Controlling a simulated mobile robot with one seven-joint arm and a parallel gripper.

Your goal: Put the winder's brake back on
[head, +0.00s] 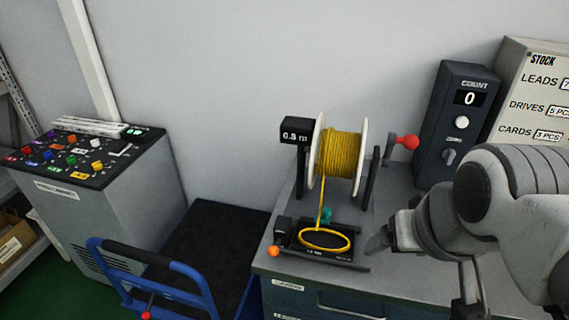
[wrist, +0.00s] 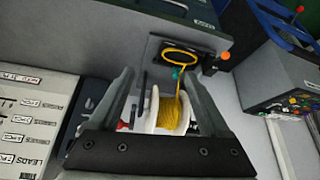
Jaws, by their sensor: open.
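The winder's spool (head: 340,153) has white flanges and yellow cable. It stands in a black frame on the grey bench, with a red-knobbed crank (head: 408,142) on its right. The cable runs down to a yellow loop (head: 325,239) on a black tray. A small teal part (head: 326,215) sits behind the loop, and an orange knob (head: 273,251) is at the tray's left. I cannot tell which part is the brake. My gripper (head: 380,243) is open and empty, right of the tray. In the wrist view, the spool (wrist: 172,112) shows between the fingers.
A black display (head: 299,130) reads 0.3 m. A counter box (head: 457,122) reading 0 and a stock board (head: 535,92) stand behind my arm. A blue trolley (head: 150,262) and a console (head: 80,150) with coloured knobs are at left.

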